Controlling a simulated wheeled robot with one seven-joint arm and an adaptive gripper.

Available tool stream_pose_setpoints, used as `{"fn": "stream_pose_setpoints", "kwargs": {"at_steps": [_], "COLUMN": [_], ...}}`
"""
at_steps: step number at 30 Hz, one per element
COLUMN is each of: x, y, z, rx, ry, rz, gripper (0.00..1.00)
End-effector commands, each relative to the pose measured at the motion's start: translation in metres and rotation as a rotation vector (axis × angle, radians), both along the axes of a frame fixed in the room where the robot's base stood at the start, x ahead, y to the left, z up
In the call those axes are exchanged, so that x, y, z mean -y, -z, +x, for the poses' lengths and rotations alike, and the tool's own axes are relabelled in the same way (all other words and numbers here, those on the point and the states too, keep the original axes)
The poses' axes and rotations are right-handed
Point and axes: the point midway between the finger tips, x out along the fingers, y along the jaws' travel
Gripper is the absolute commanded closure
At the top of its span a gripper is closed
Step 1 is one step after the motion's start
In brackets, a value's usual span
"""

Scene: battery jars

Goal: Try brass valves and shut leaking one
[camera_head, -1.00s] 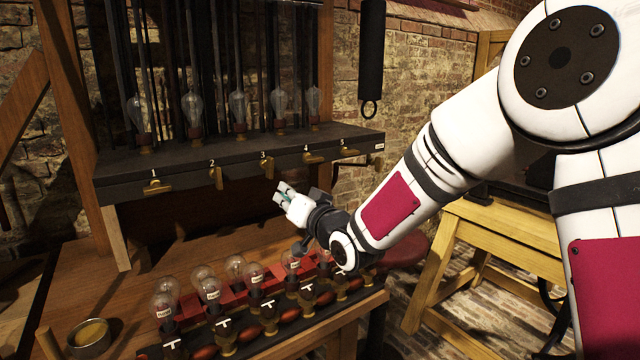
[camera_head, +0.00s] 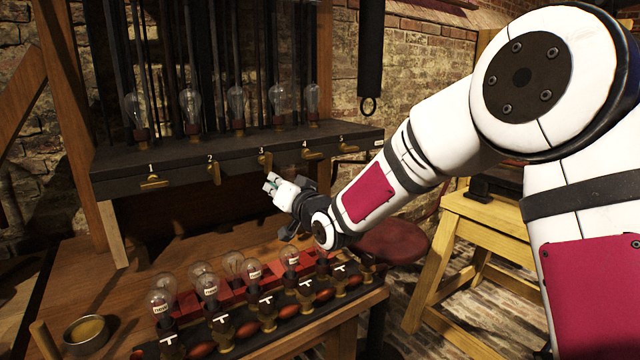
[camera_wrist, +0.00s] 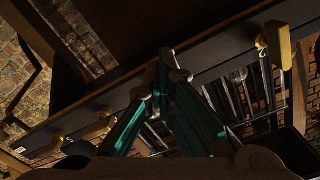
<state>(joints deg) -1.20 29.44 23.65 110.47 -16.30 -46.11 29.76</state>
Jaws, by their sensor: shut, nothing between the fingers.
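A dark shelf edge (camera_head: 120,186) carries a row of brass valves numbered 1 to 5. Valve 1 (camera_head: 154,182), valve 4 (camera_head: 314,155) and valve 5 (camera_head: 348,148) have levers lying sideways. Valve 2 (camera_head: 214,173) and valve 3 (camera_head: 265,161) have levers pointing down. My gripper (camera_head: 270,182) is shut and empty, just below valve 3; I cannot tell whether it touches the lever. In the wrist view the gripper's fingertips (camera_wrist: 168,62) are together near the shelf's underside, with one brass lever (camera_wrist: 276,45) to the right and others (camera_wrist: 100,127) to the left.
Below, a bench (camera_head: 110,265) holds a rack of labelled bulbs (camera_head: 209,287) and a small metal dish (camera_head: 87,331). A red stool (camera_head: 392,240) and a yellow wooden stand (camera_head: 475,235) are to the right.

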Motion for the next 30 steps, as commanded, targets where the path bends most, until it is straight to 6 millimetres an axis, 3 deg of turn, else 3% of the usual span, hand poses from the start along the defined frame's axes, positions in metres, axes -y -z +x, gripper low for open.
{"fn": "stream_pose_setpoints", "kwargs": {"at_steps": [30], "x": [-0.016], "y": [-0.012], "z": [-0.005], "rx": [0.015], "ry": [-0.011], "rz": [0.010], "gripper": [1.00]}}
